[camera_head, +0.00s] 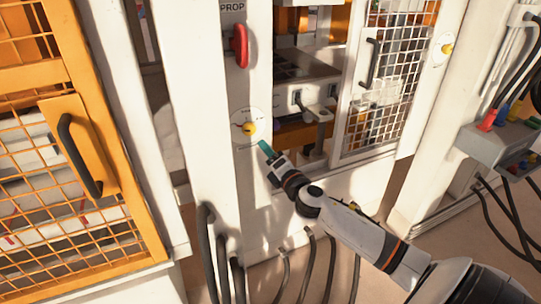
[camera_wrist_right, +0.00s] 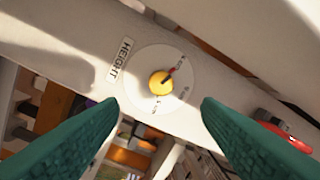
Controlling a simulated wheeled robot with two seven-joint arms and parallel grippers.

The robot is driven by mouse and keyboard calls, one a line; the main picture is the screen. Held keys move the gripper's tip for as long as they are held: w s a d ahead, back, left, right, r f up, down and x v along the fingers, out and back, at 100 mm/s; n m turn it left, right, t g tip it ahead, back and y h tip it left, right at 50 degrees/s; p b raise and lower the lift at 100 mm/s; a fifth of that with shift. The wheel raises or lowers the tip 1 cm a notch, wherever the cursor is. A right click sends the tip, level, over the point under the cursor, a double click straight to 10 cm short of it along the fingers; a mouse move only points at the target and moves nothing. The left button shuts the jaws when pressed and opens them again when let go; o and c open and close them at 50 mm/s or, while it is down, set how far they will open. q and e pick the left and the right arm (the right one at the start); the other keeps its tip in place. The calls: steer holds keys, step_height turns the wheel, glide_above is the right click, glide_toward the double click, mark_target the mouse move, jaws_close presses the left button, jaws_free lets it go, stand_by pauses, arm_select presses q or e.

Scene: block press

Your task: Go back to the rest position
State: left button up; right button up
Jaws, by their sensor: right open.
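My right gripper (camera_head: 266,150) reaches in from the lower right in the head view, its green fingertip just right of and below a yellow knob on a round white dial (camera_head: 246,120). In the right wrist view the two green fingers (camera_wrist_right: 160,112) stand wide apart with nothing between them. The yellow knob (camera_wrist_right: 161,83) shows beyond the fingertips, near the middle, with a red mark on the dial beside a "HEIGHT" label. The fingers look apart from the knob. My left gripper is not in view.
A red handle (camera_head: 237,46) sits on the white post above the dial. A mesh door with a dark handle (camera_head: 371,62) is at the right, an orange mesh door (camera_head: 80,150) at the left. Black cables (camera_head: 225,262) stand below. A grey box with coloured plugs (camera_head: 505,142) is far right.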

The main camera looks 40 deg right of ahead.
stand_by(0.3)
steer(key=s+d+f+m+g, duration=0.1)
steer(key=s+f+m+g, duration=0.15)
steer(key=f, duration=0.75)
steer(key=s+d+f+m+g, duration=0.1)
steer(key=f+m+g, duration=0.15)
steer(key=f, duration=0.65)
steer(key=s+a+f+m+g, duration=0.25)
steer(key=s+f, duration=0.35)
steer(key=f, duration=0.5)
steer(key=s+a+f+m+g, duration=0.1)
steer(key=s+f+m+g, duration=0.15)
steer(key=s+f, duration=0.65)
steer(key=s+a+f+m+g+y, duration=0.1)
steer(key=s+a+f, duration=0.4)
steer(key=s, duration=0.5)
steer(key=s+a+f+m+g+y, duration=0.1)
steer(key=s+a+f+m+g, duration=0.3)
steer(key=s+f, duration=0.4)
steer(key=s+a+f+m+g+y, duration=0.1)
steer(key=s+a+f+m, duration=0.3)
steer(key=s, duration=0.9)
steer(key=a+f+g, duration=0.1)
steer(key=a+f, duration=0.2)
steer(key=shift+s+a+f+g, duration=0.15)
steer(key=shift+f+g, duration=0.1)
steer(key=shift+g, duration=0.05)
